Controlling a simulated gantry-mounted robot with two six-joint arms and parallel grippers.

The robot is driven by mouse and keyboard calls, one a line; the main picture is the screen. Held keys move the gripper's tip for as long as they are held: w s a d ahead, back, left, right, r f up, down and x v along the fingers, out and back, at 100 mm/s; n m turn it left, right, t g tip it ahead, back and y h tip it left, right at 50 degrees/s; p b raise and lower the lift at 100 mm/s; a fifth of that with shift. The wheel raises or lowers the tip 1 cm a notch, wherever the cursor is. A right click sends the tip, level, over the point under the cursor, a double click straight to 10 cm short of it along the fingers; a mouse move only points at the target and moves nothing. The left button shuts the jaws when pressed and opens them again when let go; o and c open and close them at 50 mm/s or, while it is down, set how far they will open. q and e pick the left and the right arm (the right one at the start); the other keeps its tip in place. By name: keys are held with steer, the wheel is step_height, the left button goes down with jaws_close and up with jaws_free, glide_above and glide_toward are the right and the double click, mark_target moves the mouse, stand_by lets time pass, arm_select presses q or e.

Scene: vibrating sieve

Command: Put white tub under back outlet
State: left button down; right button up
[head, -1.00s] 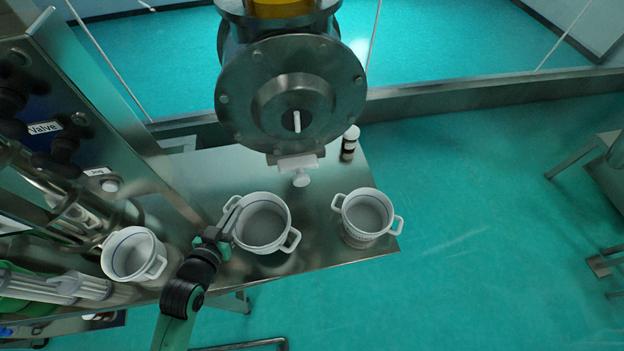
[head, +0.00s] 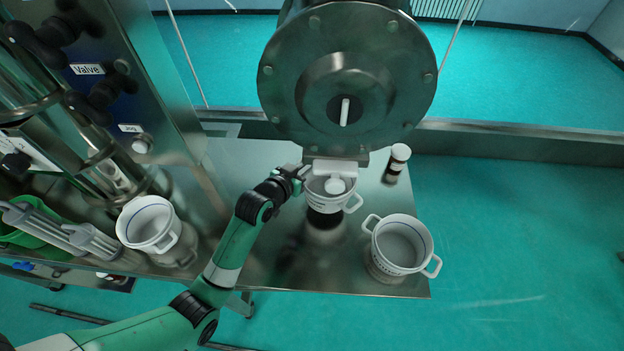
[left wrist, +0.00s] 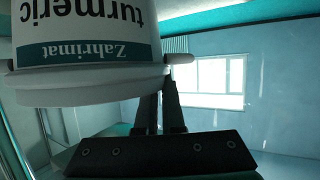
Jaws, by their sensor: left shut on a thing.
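A white two-handled tub (head: 326,202) is held by my left gripper (head: 296,176) at its left handle. It is upright, below the white outlet piece (head: 335,170) on the underside of the round steel sieve housing (head: 345,95). The outlet piece and its knob hide part of the tub's opening. A dark patch shows beneath the tub; I cannot tell for sure whether its base touches the table. In the left wrist view the tub (left wrist: 85,40) shows "turmeric" and "Zahrimat" lettering upside down, beside the shut fingers (left wrist: 160,112). My right gripper is not in view.
A second white tub (head: 402,245) stands at the steel table's (head: 290,255) right front corner. A third white tub (head: 150,224) stands at left, near the valve panel (head: 110,75). A dark bottle with a white cap (head: 397,163) stands right of the outlet.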

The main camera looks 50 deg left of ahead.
arm_select(q)
step_height(320, 180, down, 6)
steer(key=w+a+b, duration=0.1)
steer(key=w, duration=0.1)
steer(key=shift+w, duration=0.25)
steer(key=c, duration=1)
jaws_free()
steer(key=shift+f, duration=0.1)
steer(key=p+v, duration=0.2)
steer(key=v, duration=1)
steer(key=shift+p, duration=0.4)
